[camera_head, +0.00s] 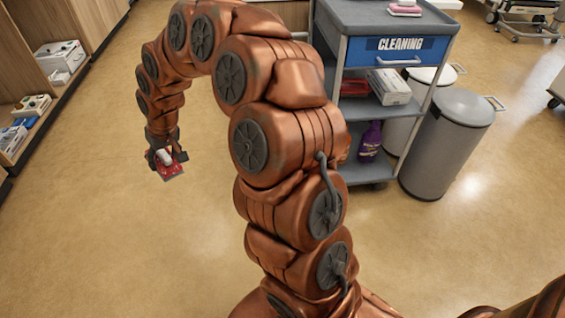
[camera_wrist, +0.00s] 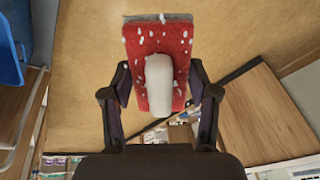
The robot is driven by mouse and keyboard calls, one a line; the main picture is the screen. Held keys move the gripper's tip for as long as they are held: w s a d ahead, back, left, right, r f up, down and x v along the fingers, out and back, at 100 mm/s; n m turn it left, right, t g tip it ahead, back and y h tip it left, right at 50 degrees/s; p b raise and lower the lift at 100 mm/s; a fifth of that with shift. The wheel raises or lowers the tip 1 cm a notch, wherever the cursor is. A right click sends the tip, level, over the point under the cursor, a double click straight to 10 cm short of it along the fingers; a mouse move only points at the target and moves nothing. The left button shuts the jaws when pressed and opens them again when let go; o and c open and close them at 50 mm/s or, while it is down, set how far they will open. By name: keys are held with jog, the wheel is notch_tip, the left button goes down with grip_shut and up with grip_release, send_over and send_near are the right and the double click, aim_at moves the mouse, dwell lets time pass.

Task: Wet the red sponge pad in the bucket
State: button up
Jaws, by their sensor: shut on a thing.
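The red sponge pad (camera_head: 171,173) is a flat block with a white handle, held above the floor at the left of the head view. In the wrist view the pad (camera_wrist: 136,44) shows white specks on its red face and a grey strip along its far edge. My gripper (camera_head: 164,153) is shut on the pad's white handle, which stands between the two fingers in the wrist view (camera_wrist: 160,82). I cannot make out a bucket for certain in either view.
A grey cart with a blue CLEANING drawer (camera_head: 393,50) stands behind my arm, holding a white box (camera_head: 389,87) and purple bottle (camera_head: 370,142). Grey bins (camera_head: 446,145) stand right of it. Wooden shelving (camera_head: 45,25) lines the left. A blue thing (camera_wrist: 10,50) edges the wrist view.

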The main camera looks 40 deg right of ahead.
notch_tip(320, 180, down, 24)
jog(key=b, duration=0.5)
jog(key=shift+r, duration=0.15)
dwell(2.2)
dwell(2.0)
jog(key=shift+r+p, duration=0.6)
jog(key=shift+r, duration=1.4)
